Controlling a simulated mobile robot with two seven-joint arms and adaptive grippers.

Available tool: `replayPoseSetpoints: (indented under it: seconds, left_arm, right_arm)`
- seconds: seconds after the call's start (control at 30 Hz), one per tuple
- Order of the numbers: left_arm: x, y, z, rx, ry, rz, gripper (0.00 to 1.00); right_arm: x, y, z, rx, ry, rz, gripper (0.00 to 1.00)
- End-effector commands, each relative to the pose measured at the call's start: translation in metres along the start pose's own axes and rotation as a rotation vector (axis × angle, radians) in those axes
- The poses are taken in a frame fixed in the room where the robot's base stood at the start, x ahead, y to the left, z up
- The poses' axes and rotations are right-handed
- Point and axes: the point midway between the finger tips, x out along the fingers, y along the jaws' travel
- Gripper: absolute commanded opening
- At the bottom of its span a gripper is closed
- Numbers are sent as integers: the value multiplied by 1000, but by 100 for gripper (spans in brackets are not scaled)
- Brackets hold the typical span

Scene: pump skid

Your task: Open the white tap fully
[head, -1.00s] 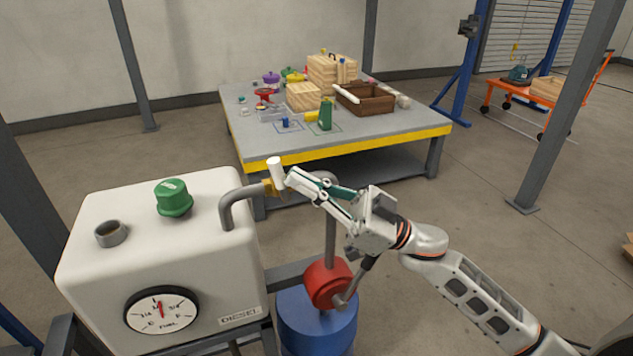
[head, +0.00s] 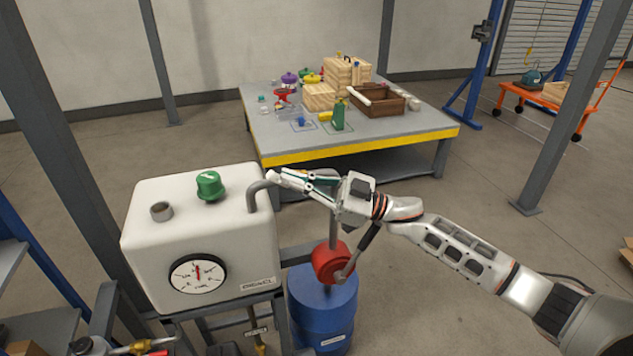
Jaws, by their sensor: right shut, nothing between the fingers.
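The white diesel tank (head: 190,250) stands at the left, with a grey bent pipe (head: 255,195) rising from its right side. At the pipe's end, a small white part of the tap (head: 271,176) seems to show right by my fingertips. Its brass body and most of its handle are hidden or too small to make out. My right gripper (head: 283,180) is shut, with nothing held, and points left at the tap. I cannot tell whether it touches it. My left gripper is out of view.
A blue drum (head: 322,310) with a red pump (head: 331,263) stands below my right gripper. The tank carries a green cap (head: 210,186) and a round gauge (head: 198,273). A grey table (head: 400,133) with loose items stands behind. Open floor lies to the right.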

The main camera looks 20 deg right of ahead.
Motion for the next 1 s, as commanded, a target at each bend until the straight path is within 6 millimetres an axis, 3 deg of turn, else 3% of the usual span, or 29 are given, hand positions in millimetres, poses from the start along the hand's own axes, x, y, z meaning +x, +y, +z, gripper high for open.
replayPoseSetpoints:
  seconds: [1.0]
  left_arm:
    - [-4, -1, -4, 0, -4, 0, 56]
  right_arm:
    - [4, 0, 5, 0, 0, 0, 0]
